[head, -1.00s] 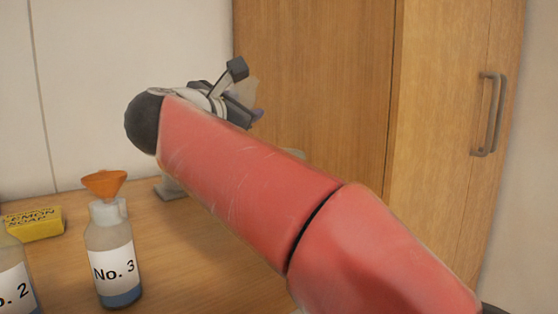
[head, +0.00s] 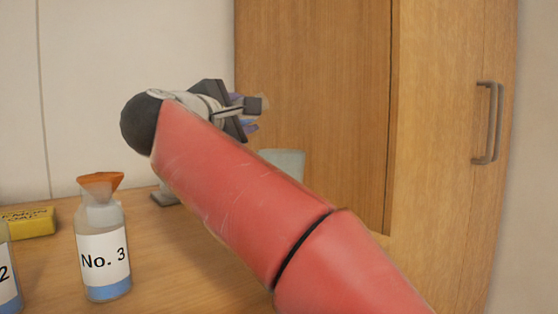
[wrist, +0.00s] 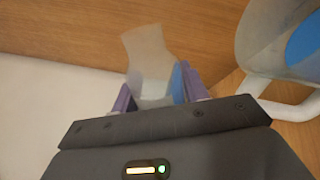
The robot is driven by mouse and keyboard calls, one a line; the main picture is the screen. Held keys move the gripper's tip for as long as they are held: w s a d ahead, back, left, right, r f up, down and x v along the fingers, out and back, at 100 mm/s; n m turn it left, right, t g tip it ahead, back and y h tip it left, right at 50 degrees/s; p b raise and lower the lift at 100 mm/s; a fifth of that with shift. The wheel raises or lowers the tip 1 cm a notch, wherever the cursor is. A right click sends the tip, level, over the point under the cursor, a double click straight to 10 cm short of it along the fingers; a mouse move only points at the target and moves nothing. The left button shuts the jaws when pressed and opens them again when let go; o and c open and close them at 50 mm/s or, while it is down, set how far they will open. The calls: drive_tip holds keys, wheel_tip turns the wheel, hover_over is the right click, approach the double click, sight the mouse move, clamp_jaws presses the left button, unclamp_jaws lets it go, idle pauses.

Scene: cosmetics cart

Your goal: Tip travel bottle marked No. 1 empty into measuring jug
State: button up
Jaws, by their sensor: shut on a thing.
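My gripper (wrist: 165,95) is shut on a translucent bottle (wrist: 147,48) in the wrist view, its purple fingers on either side. In the head view my gripper (head: 254,114) is high above the table, and the bottle is mostly hidden. The measuring jug (head: 287,160) shows partly behind my arm, below and right of the gripper. In the wrist view the clear jug (wrist: 258,45) with a white handle is right of the bottle, with blue inside. I see no stream.
Bottle No. 3 (head: 105,260) stands at the left with an orange funnel (head: 101,181) on top. A yellow soap box (head: 28,222) and part of bottle No. 2 (head: 8,280) are at the left edge. A wooden cabinet (head: 315,90) stands behind the jug.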

drive_tip(key=shift+f+m+b, duration=0.45)
drive_tip(key=shift+m+b, duration=0.15)
drive_tip(key=shift+s+d+r+m+b, duration=0.2)
drive_tip(key=shift+d+r+m+b, duration=0.15)
drive_tip(key=shift+r+m, duration=0.45)
drive_tip(key=shift+d+f, duration=0.1)
drive_tip(key=shift+f, duration=0.1)
drive_tip(key=shift+f+m+b, duration=1.1)
drive_tip(key=shift+f+b, duration=0.05)
drive_tip(key=shift+b, duration=0.6)
drive_tip(key=shift+r, duration=0.3)
drive_tip(key=shift+d+m, duration=0.1)
drive_tip(key=shift+m, duration=0.2)
drive_tip(key=shift+s+d+r+m+h, duration=0.15)
drive_tip(key=shift+r+m, duration=0.2)
drive_tip(key=shift+m, duration=0.35)
drive_tip(key=shift+s+d+r+m+h, duration=0.15)
drive_tip(key=shift+r+m, duration=0.2)
drive_tip(key=shift+m, duration=0.35)
idle(1.7)
